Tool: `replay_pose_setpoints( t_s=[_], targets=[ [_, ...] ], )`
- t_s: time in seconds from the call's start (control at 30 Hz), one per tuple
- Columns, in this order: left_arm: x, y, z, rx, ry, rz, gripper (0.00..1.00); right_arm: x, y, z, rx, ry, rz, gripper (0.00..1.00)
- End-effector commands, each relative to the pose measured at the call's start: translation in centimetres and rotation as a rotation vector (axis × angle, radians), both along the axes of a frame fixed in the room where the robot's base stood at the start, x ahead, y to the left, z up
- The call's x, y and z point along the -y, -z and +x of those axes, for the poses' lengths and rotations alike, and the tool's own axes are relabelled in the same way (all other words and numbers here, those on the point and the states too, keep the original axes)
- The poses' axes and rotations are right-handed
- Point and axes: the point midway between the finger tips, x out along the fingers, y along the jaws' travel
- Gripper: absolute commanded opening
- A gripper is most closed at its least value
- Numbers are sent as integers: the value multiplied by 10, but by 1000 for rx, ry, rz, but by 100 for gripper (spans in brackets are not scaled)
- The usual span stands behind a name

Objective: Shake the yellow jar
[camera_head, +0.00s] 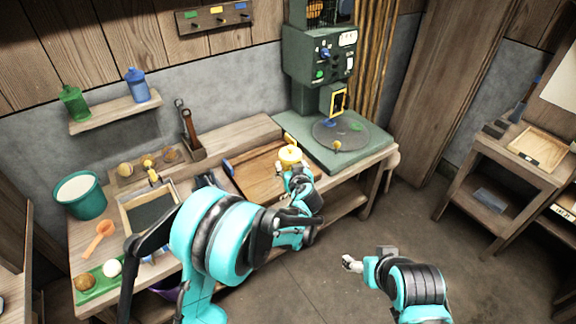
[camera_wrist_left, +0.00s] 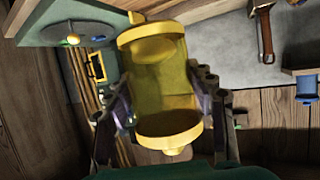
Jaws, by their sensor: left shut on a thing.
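The yellow jar (camera_head: 290,155) is in my left gripper (camera_head: 288,171), over the wooden board in the middle of the bench. In the left wrist view the jar (camera_wrist_left: 163,88) is see-through yellow with a solid yellow band at each end, and the left gripper's fingers (camera_wrist_left: 165,100) press on it from both sides. The head view shows only part of the jar, so I cannot tell whether its base touches the board. My right gripper (camera_head: 350,263) is low at the right, over the floor, away from the bench; its fingers are too small to read.
The wooden board (camera_head: 248,172) lies on the bench. A green machine (camera_head: 318,75) with a round plate (camera_head: 340,133) stands to the right. A teal bucket (camera_head: 80,196) is at the left. A shelf (camera_head: 115,113) holds green and blue bottles.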

Motion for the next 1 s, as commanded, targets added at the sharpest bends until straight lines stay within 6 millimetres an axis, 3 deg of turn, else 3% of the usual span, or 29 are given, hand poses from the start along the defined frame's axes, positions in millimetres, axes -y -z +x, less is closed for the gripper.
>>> replay_pose_setpoints(
  t_s=[0.33,0.63,1.0],
  targets=[
    [0,-7,0,1,0,0,12,0,-4,0,0,0,0,75],
    [0,-73,0,1,0,0,12,0,-46,0,0,0,0,75],
    [0,-62,0,1,0,0,12,0,-34,0,0,0,0,75]
  ],
)
